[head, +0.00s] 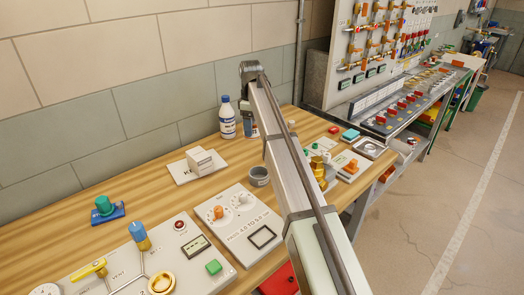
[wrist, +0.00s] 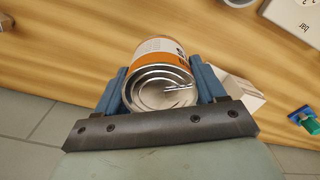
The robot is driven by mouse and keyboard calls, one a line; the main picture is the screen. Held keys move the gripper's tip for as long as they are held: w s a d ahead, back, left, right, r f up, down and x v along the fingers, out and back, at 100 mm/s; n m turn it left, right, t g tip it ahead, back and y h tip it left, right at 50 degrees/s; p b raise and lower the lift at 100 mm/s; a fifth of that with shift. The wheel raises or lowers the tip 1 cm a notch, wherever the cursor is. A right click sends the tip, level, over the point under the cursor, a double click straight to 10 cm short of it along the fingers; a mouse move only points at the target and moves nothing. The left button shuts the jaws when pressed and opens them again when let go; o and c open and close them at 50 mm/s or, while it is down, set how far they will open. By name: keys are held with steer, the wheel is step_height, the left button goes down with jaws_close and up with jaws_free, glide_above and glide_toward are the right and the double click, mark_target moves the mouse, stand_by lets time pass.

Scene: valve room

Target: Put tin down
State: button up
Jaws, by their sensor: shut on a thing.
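The tin (wrist: 152,52) has an orange and white label and a bare metal end with a pull ring facing the wrist camera. My gripper (wrist: 161,84) is shut on it, with one blue finger on each side. Wooden bench top shows behind the tin. I cannot tell whether the tin touches the wood. In the head view my arm crosses the middle of the picture, and I cannot clearly make out the tin or the fingers there.
On the wooden bench (head: 155,207) stand a white bottle (head: 227,118), a white box (head: 200,160) on a plate, a grey cup (head: 259,176), a green knob on a blue base (head: 105,208) and a control panel (head: 236,222). Bare wood shows left of the box's plate.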

steer(key=w+d+m, duration=0.4)
steer(key=w+m, duration=0.1)
steer(key=m, duration=0.1)
steer(key=shift+a+f, duration=0.15)
steer(key=shift+f, duration=2.25)
steer(key=shift+a+f, duration=0.15)
steer(key=shift+f, duration=2.25)
steer(key=shift+f, duration=0.1)
steer(key=o, duration=1.1)
step_height(320, 180, up, 12)
steer(key=shift+r, duration=0.15)
